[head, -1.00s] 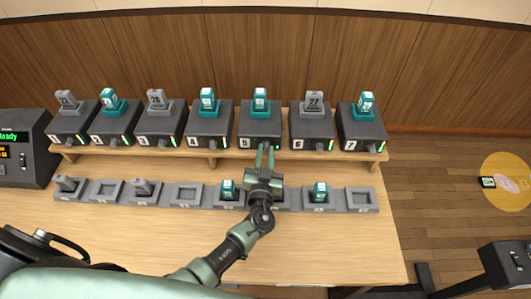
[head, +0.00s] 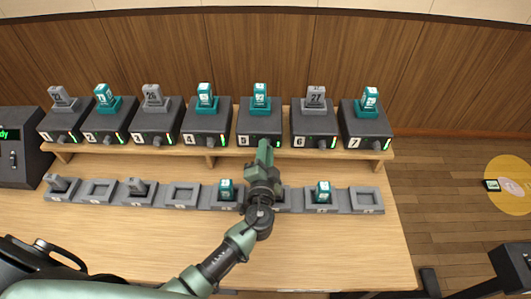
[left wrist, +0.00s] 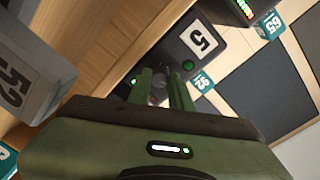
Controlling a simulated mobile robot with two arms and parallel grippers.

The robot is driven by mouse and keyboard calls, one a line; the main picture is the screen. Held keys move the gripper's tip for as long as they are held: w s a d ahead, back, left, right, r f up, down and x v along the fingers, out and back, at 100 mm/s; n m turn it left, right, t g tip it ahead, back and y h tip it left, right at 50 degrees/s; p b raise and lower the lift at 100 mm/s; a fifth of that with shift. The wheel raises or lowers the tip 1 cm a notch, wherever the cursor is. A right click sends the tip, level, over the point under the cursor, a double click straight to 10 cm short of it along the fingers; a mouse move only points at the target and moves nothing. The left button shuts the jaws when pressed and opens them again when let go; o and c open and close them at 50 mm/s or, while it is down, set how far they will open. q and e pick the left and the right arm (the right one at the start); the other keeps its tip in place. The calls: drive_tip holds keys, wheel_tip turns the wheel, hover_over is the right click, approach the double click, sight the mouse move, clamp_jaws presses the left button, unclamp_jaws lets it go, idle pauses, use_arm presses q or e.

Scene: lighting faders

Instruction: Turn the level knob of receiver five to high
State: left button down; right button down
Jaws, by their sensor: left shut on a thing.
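Receiver five (head: 260,121) is a dark box on the wooden shelf, marked 5, with a teal pack (head: 260,97) in its top holder. Its 5 label also shows in the left wrist view (left wrist: 203,40), beside a lit green spot. My left gripper (head: 264,150) is at the front face of receiver five and hides its knob in the head view. In the left wrist view, the green fingers (left wrist: 160,88) are shut on a small dark knob (left wrist: 158,84). The knob's setting cannot be read. My right gripper is not in view.
Receiver four (head: 206,121) and receiver six (head: 314,123) stand close on either side. A row of grey cradles (head: 181,197), some holding packs, lies below the shelf. The front of the wooden table (head: 330,250) is clear.

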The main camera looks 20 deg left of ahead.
use_arm(q)
drive_tip(key=shift+d+f+m+y+p, duration=0.2)
drive_tip(key=shift+m+p, duration=0.85)
drive_tip(key=shift+m, duration=3.9)
drive_tip(key=shift+a+r+m+y+p, duration=0.15)
drive_tip(key=shift+m+y+p, duration=0.6)
drive_tip(key=shift+m, duration=4.25)
drive_tip(key=shift+d+f+m+h+p, duration=0.1)
drive_tip(key=shift+m+p, duration=1.25)
drive_tip(key=shift+m, duration=3.6)
drive_tip(key=c, duration=1.3)
unclamp_jaws()
